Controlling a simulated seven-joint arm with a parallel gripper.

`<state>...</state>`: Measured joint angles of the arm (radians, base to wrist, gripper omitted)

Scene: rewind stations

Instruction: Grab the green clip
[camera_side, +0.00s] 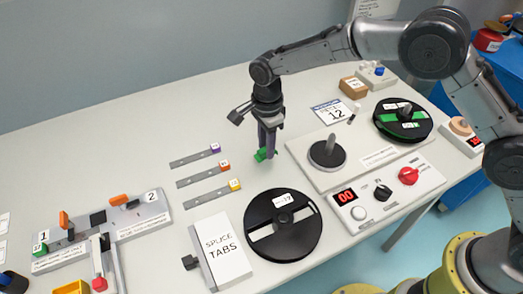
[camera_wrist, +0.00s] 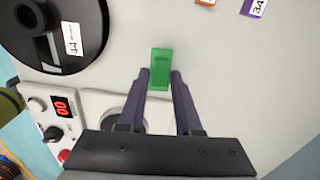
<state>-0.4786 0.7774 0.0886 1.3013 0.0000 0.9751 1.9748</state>
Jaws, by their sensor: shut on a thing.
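The green clip (camera_wrist: 161,66) is between the fingertips of my gripper (camera_wrist: 160,84) in the wrist view. My gripper is shut on it, one finger touching each side. In the side view the green clip (camera_side: 262,155) shows at the lower end of my gripper (camera_side: 267,150), at or just above the white table. The side view is too small to tell whether the clip touches the table.
A black reel (camera_side: 283,246) lies in front of the gripper, beside the splice tabs box (camera_side: 222,250). A spindle plate (camera_side: 365,172) is to the right, with a green-banded reel (camera_side: 403,119) beyond. Strips with coloured ends (camera_side: 203,174) lie to the left.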

